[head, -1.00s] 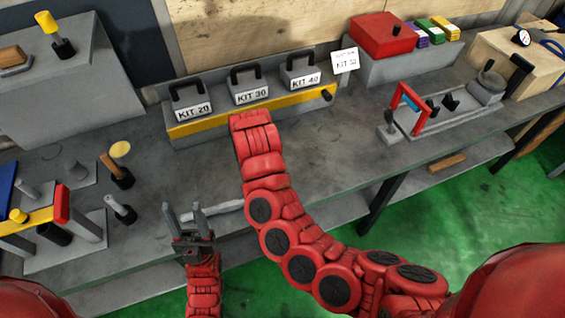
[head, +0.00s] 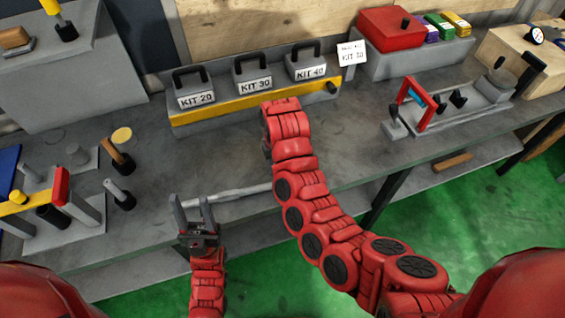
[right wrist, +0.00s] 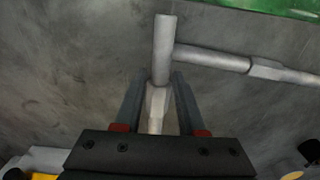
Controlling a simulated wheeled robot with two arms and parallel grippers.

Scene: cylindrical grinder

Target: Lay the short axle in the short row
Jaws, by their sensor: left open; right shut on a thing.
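My right gripper (right wrist: 157,90) is shut on a grey stepped axle (right wrist: 164,45), its thicker part between the fingers. Its length is hard to judge, so I cannot tell whether it is the short one. A second grey axle (right wrist: 215,58) lies beyond it on the bench; in the right wrist view its end meets the held axle's outline, and contact is unclear. In the head view a pale axle (head: 240,193) lies near the bench's front edge, and the right fingers are hidden behind my wrist. My left gripper (head: 194,212) is open and empty, fingers up, at the front edge.
A kit rack with KIT 20, KIT 30 and KIT 40 blocks (head: 254,84) stands at the back. A red-framed fixture (head: 418,104) is on the right. Upright tools (head: 120,193) and a yellow-barred stand (head: 28,206) are on the left. The middle of the bench is largely clear.

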